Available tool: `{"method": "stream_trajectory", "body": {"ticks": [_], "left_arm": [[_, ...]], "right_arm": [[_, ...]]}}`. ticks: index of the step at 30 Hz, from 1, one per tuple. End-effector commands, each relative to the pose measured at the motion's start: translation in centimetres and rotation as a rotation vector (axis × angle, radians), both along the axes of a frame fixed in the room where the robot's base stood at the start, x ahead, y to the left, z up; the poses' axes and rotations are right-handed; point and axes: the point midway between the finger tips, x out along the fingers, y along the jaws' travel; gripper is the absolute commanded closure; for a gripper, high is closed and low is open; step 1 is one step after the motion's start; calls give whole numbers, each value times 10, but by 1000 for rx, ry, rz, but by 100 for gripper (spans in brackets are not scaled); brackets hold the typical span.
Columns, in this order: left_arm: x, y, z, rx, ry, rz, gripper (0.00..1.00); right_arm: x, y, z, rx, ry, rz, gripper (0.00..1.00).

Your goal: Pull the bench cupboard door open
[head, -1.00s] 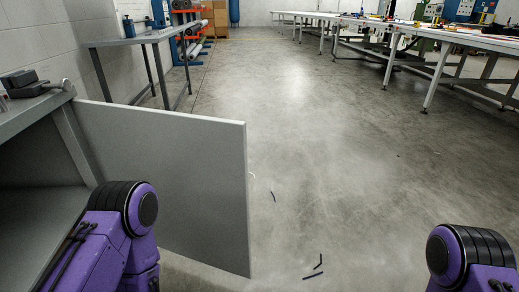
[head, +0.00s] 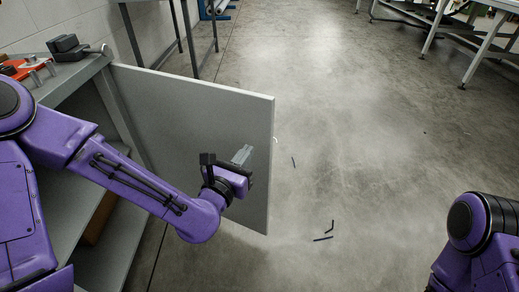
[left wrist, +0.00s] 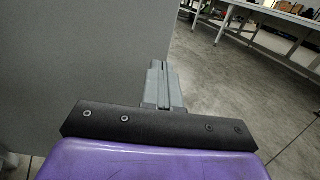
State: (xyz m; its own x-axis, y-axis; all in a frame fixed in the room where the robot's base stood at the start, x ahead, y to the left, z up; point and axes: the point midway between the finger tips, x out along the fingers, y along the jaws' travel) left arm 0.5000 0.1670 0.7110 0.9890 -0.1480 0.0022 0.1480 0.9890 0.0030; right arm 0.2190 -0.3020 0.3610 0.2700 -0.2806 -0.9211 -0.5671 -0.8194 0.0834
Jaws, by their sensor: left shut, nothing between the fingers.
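The bench cupboard door (head: 190,115) is a flat grey panel, swung wide open from the bench at the left in the head view. A small white handle (head: 275,141) shows at its far edge. My left gripper (head: 243,153) is in front of the inner face of the door, near its free edge, shut and empty. I cannot tell whether it touches the panel. In the left wrist view the shut fingers (left wrist: 161,85) point forward beside the grey door (left wrist: 80,60), close to its edge. My right arm shows at the lower right of the head view, but its gripper is out of view.
The bench top (head: 75,75) carries a dark grey device (head: 68,47) and a red item with metal parts (head: 25,68). Shelves (head: 110,220) show inside the cupboard. Small dark rods (head: 323,238) lie on the floor. Open floor stretches right of the door.

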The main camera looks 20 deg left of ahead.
Motion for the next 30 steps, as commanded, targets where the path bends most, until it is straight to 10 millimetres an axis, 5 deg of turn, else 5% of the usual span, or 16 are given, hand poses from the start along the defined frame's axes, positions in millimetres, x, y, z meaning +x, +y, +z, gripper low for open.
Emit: {"method": "stream_trajectory", "body": {"ticks": [1,10,12,19,30], "left_arm": [[4,0,-11,2,-7,3,100],[20,-4,-9,-8,-5,-5,100],[38,-7,-1,0,2,-4,100],[74,-12,0,-2,1,-3,100],[84,-14,1,-4,3,-5,100]], "right_arm": [[0,0,-23,0,0,0,57],[0,0,-89,0,0,0,57],[0,0,-77,0,0,0,57],[0,0,-82,0,0,0,57],[0,0,-82,0,0,0,57]]}}
